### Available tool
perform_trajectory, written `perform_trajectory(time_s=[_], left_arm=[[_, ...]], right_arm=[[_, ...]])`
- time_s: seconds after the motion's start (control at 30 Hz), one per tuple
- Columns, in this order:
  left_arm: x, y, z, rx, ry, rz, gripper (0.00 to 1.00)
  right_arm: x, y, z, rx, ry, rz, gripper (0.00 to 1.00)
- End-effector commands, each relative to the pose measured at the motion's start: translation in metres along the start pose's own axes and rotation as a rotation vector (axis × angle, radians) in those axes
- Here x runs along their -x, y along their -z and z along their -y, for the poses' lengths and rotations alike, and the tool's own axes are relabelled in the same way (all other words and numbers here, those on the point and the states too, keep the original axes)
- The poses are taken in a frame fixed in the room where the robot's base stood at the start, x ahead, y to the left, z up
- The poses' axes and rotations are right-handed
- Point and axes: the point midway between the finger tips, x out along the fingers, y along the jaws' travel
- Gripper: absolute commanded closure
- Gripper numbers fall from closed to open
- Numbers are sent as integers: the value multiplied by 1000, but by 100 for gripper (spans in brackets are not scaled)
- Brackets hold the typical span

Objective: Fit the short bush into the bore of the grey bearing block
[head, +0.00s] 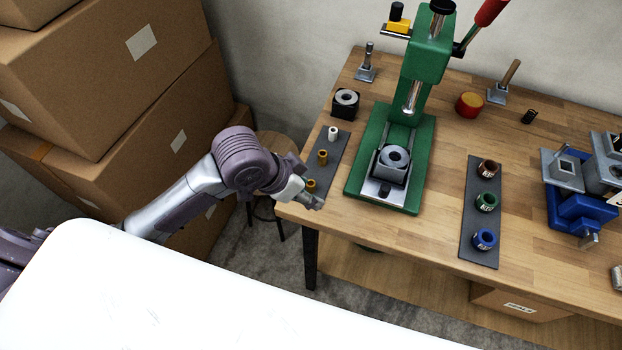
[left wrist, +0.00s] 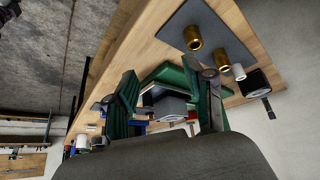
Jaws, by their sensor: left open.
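The grey bearing block (head: 391,172) sits on the base of the green press, its round bore facing up. It also shows between my fingers in the left wrist view (left wrist: 168,105). A dark mat holds a near brass bush (head: 311,184), a middle brass bush (head: 322,157) and a white bush (head: 333,133). I cannot tell surely which is the short bush. My left gripper (head: 312,202) is open and empty at the table's left corner, partly in front of the near brass bush. In the left wrist view its fingers (left wrist: 165,88) are spread. My right gripper is not in view.
The green press (head: 430,60) rises over the block. A black block (head: 345,104) stands behind the bushes. Another dark mat (head: 481,243) holds brown, green and blue cups. A blue vise (head: 575,210) stands at right. Cardboard boxes (head: 110,90) are stacked at left.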

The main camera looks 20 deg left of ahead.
Motion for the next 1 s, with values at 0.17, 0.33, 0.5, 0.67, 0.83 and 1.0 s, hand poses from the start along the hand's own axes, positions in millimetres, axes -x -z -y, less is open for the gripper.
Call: perform_trajectory(time_s=[0.17,0.33,0.5,0.67,0.83,1.0], left_arm=[[37,22,23,-104,-6,57,47],[64,25,39,-130,-10,121,47],[65,23,42,-128,-17,143,47],[36,19,41,-127,-20,143,47],[4,15,41,-128,-19,141,47],[-12,13,41,-129,-17,138,47]], right_arm=[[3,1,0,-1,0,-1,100],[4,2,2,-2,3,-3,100],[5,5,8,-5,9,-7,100],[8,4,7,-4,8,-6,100],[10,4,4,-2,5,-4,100],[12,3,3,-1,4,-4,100]])
